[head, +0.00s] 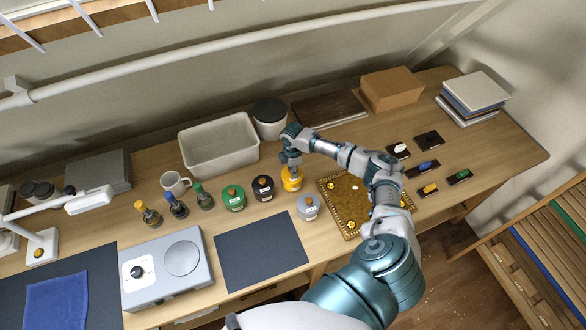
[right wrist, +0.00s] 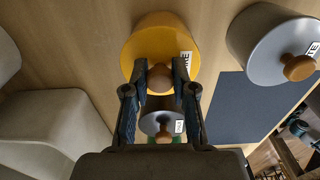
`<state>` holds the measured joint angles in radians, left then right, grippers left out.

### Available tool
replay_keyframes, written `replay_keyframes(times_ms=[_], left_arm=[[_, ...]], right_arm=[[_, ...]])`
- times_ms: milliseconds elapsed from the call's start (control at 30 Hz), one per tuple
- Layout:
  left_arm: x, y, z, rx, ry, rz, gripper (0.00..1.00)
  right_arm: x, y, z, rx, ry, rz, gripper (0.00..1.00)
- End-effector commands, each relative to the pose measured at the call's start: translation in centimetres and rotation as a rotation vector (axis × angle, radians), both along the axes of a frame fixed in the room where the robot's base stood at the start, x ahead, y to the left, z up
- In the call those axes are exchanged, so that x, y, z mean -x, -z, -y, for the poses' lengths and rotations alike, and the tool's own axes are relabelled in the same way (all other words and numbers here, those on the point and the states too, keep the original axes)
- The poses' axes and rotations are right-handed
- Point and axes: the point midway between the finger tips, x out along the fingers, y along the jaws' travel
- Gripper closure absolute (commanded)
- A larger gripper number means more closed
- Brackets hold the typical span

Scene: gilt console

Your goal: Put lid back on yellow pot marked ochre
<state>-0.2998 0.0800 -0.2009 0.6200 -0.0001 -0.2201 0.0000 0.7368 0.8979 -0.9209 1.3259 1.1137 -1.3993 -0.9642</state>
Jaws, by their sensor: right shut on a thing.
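The yellow pot (head: 291,184) stands upright on the wooden table, at the right end of a row of pots, with a white label on it. My right gripper (head: 290,160) is directly above it, pointing down. In the right wrist view the yellow pot (right wrist: 152,35) fills the top middle. My right gripper (right wrist: 160,82) is shut on the round wooden lid knob (right wrist: 160,77). The lid is at the pot's top; I cannot tell whether it is fully seated or slightly above the rim. My left gripper is not in view.
A black pot (head: 263,189) and a green pot (head: 233,198) stand left of it, and a grey pot (head: 307,208) stands close in front. A gold-bordered tray (head: 333,209) lies to the right under my arm. A white bin (head: 219,153) and a dark-lidded canister (head: 270,125) are behind.

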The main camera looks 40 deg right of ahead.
Motion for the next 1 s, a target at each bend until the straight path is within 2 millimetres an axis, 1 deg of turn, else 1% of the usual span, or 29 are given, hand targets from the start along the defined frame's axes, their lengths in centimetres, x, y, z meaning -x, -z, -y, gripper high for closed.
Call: replay_keyframes(times_ms=[100,633,1000], left_arm=[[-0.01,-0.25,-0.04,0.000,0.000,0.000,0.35],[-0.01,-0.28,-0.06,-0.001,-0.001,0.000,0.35],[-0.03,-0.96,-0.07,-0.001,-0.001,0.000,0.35]], right_arm=[[0.00,-0.08,-0.09,0.000,0.000,0.000,1.00],[0.02,-0.03,-0.06,0.000,0.000,0.000,1.00],[0.10,0.02,-0.13,0.001,0.000,0.000,1.00]])
